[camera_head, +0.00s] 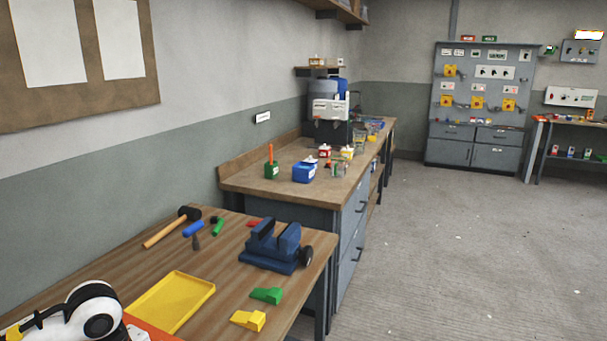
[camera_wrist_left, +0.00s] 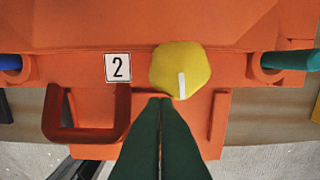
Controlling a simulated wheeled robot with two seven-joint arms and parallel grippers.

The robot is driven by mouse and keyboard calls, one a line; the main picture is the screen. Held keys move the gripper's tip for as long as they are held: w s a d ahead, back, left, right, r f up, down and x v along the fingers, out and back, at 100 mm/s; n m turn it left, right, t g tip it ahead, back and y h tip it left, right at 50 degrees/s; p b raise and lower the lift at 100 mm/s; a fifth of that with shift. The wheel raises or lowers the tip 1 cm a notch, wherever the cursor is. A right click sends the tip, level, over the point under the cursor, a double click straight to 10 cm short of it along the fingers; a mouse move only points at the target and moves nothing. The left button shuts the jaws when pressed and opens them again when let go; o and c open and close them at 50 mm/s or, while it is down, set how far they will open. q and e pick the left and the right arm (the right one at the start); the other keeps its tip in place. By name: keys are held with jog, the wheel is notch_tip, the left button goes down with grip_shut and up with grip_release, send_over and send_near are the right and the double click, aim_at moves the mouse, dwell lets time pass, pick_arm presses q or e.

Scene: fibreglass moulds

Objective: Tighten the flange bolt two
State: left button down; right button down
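In the left wrist view a yellow hexagonal bolt head (camera_wrist_left: 180,68) with a white mark on its lower middle sits on an orange fixture (camera_wrist_left: 80,20). A piece of orange (camera_head: 150,328) shows at the bottom edge of the head view, beside my white arm. My right gripper is not in view.
The wooden table bears a yellow tray (camera_head: 172,302), a blue vise (camera_head: 275,246), a mallet (camera_head: 170,228), and green (camera_head: 267,295) and yellow (camera_head: 248,319) blocks. In the wrist view an orange loop (camera_wrist_left: 83,134) stands left of the fingers; blue (camera_wrist_left: 10,62) and teal (camera_wrist_left: 298,61) rods flank the fixture.

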pick_arm(q)
jog(key=shift+s+f, duration=0.1)
jog(key=shift+s, duration=0.05)
dwell(0.5)
notch_tip(320, 180, up, 6)
jog(key=p, duration=0.2)
dwell(0.4)
jog(key=shift+d, duration=0.1)
